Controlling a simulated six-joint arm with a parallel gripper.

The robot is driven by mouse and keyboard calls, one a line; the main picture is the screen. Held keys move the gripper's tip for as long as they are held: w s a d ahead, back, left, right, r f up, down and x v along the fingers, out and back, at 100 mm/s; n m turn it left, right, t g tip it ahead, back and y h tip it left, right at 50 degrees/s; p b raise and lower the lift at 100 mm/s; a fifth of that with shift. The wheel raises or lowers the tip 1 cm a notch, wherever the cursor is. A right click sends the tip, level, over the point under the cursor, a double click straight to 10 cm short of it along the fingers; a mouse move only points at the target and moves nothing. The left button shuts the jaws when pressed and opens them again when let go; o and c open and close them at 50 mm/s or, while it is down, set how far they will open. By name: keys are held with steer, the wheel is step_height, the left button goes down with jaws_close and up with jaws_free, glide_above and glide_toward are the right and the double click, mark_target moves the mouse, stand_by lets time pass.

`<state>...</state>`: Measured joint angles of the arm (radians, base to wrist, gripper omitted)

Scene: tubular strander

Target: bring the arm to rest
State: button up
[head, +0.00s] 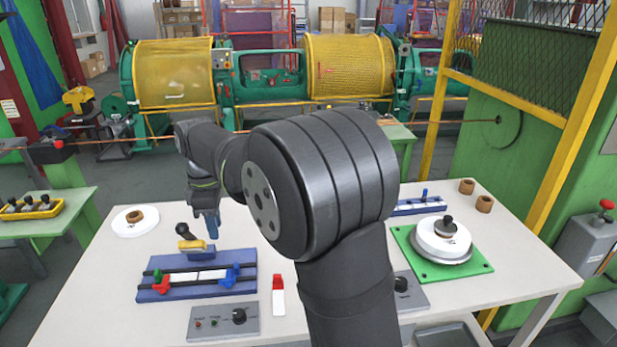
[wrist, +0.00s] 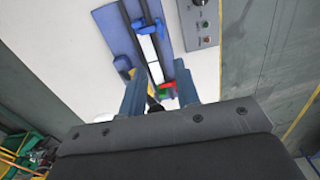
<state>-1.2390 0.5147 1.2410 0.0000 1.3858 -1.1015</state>
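My gripper (head: 206,224) hangs above the back edge of the blue fixture (head: 160,294) on the white table, and my own arm blocks the middle of the head view. In the wrist view the two fingers of my gripper (wrist: 160,86) stand apart with no object clearly held between them. A yellow piece with a dark knob (head: 190,243) stands on the fixture, close to the fingers in the head view. The fixture, with white strips (wrist: 152,55) and blue, red and green clamps, also shows in the wrist view. Whether the fingers touch anything cannot be told.
A control box (head: 222,321) and a red-and-white piece (head: 278,295) lie near the fixture. A white disc with a brown core (head: 135,221) is at the left. A green plate (head: 465,262) with a stacked reel is at the right. A yellow post (head: 570,130) rises beyond.

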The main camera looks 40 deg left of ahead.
mark_target(226, 278)
step_height(226, 278, down, 18)
steer(key=shift+r, duration=0.25)
stand_by(0.5)
steer(key=shift+r, duration=0.1)
